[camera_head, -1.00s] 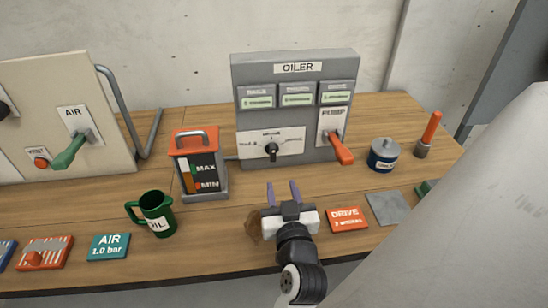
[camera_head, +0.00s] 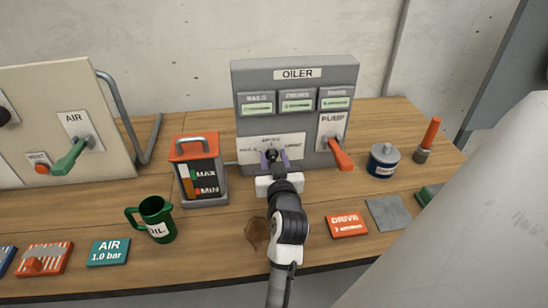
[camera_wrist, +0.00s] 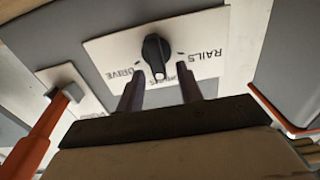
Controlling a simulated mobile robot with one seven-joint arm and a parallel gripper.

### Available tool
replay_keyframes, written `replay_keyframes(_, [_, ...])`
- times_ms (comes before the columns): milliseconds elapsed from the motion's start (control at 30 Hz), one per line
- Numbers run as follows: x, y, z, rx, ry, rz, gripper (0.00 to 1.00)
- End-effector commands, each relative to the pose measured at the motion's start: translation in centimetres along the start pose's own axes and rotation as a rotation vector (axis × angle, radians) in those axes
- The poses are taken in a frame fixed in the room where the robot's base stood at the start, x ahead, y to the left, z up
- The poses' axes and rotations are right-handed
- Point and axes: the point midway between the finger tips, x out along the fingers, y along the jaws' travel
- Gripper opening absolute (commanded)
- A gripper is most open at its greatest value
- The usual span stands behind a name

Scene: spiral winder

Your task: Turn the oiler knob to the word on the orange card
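The orange card (camera_head: 347,224) reads DRIVE, with a smaller line I cannot read clearly. It lies on the bench front right. The black oiler knob (camera_wrist: 157,52) is on a white dial plate (camera_wrist: 105,52) on the grey oiler box (camera_head: 297,78). In the wrist view, upside down, DRIVE is left of the knob, RAILS right, and a partly hidden word below. The knob's white mark points at that middle word. My gripper (camera_head: 271,158) is open before the knob, one finger to each side, with gaps showing in the wrist view (camera_wrist: 159,80).
The red pump lever (camera_head: 340,154) sticks out right of the dial. An oil reservoir (camera_head: 199,170) with a handle stands left of it. A brown stain (camera_head: 257,232) marks the front.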

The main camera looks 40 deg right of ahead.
Motion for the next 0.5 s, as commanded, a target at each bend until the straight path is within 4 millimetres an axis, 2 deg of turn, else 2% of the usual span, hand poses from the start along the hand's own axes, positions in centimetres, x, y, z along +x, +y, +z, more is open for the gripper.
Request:
replay_keyframes(167, [0.0, 0.0, 0.02, 0.0, 0.0, 0.0, 0.36])
replay_keyframes(467, [-0.03, 0.01, 0.02, 0.0, 0.0, 0.0, 0.0])
replay_keyframes(500, [-0.03, 0.01, 0.01, 0.0, 0.0, 0.0, 0.0])
